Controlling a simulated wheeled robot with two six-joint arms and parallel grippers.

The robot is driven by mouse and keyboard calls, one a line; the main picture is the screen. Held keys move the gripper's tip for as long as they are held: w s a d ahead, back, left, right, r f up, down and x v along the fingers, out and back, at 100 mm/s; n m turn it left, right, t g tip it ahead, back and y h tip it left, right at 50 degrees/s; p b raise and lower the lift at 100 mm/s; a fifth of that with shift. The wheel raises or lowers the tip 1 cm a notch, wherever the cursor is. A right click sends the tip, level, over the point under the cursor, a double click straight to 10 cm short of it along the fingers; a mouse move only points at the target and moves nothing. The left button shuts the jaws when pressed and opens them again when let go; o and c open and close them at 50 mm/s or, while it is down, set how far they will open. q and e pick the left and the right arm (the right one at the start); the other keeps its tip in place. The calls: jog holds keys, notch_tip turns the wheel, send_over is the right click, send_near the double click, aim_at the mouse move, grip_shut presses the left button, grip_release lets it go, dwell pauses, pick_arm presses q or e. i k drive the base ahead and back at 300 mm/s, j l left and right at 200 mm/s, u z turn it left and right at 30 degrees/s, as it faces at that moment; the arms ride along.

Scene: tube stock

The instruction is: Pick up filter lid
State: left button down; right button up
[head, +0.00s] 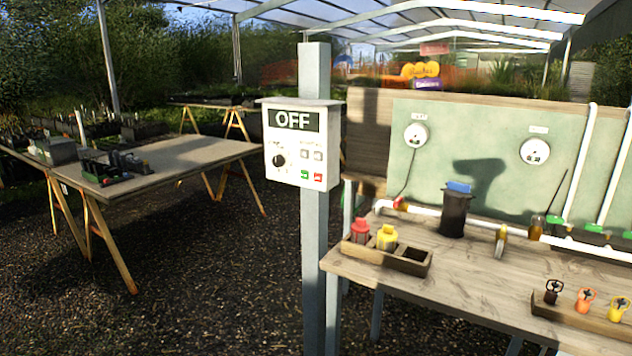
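A black filter housing (454,215) stands upright on the wooden bench at right, against the white pipe. A blue piece (459,187) shows at its top, above a wider black rim (457,195). I cannot tell whether the blue piece, the rim or both belong to the lid, or how it is seated. Neither of my grippers is in the head view, and nothing is seen touching the housing.
The wooden bench (460,275) holds a tray (410,263) with red (360,230) and yellow-capped (387,238) bottles, and a rack (580,315) of small valves. A post with an OFF control box (297,150) stands left of it. Gravel floor (190,290) is open.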

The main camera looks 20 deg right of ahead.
aim_at(453, 190)
jog(key=z, duration=1.4)
